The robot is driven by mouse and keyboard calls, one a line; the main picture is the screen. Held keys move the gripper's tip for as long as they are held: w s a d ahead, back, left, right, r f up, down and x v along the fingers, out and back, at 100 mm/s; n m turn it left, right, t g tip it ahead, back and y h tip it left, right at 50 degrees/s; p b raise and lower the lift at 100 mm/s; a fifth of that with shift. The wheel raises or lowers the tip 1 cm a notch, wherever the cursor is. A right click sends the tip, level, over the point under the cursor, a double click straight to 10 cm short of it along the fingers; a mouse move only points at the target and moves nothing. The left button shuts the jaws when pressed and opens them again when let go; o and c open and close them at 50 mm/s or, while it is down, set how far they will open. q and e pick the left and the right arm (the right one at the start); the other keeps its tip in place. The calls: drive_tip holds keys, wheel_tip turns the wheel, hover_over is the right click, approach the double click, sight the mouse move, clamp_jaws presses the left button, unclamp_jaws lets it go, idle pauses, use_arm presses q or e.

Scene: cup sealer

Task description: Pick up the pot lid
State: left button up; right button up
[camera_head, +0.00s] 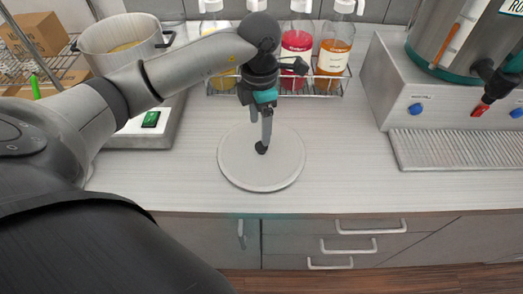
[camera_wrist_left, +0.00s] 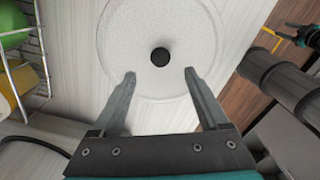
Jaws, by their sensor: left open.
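The pot lid (camera_head: 285,168) is a pale grey round disc lying flat on the counter, with a small black knob (camera_head: 261,148) at its centre. My left gripper (camera_head: 262,145) points down over the lid, its fingers at the knob in the head view. In the left wrist view the lid (camera_wrist_left: 206,30) fills the upper middle. The open, empty left gripper (camera_wrist_left: 159,74) has its fingertips on either side of and just short of the black knob (camera_wrist_left: 160,56). What seems to be my right gripper (camera_wrist_left: 298,35) shows small at the right edge there; its jaw state is unclear.
A steel pot (camera_head: 115,50) with yellowish contents stands at the back left. A wire rack (camera_head: 335,92) of pump bottles, including a red one (camera_head: 296,50) and an orange one (camera_head: 333,58), is behind the lid. A steel machine (camera_head: 450,100) stands right. Counter around the lid is clear.

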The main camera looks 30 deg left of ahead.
sight(261, 145)
use_arm(q)
wheel_tip(261, 145, down, 7)
drive_tip(key=shift+w+d+r, duration=0.15)
drive_tip(key=shift+r, duration=0.05)
idle(0.3)
clamp_jaws()
idle(0.4)
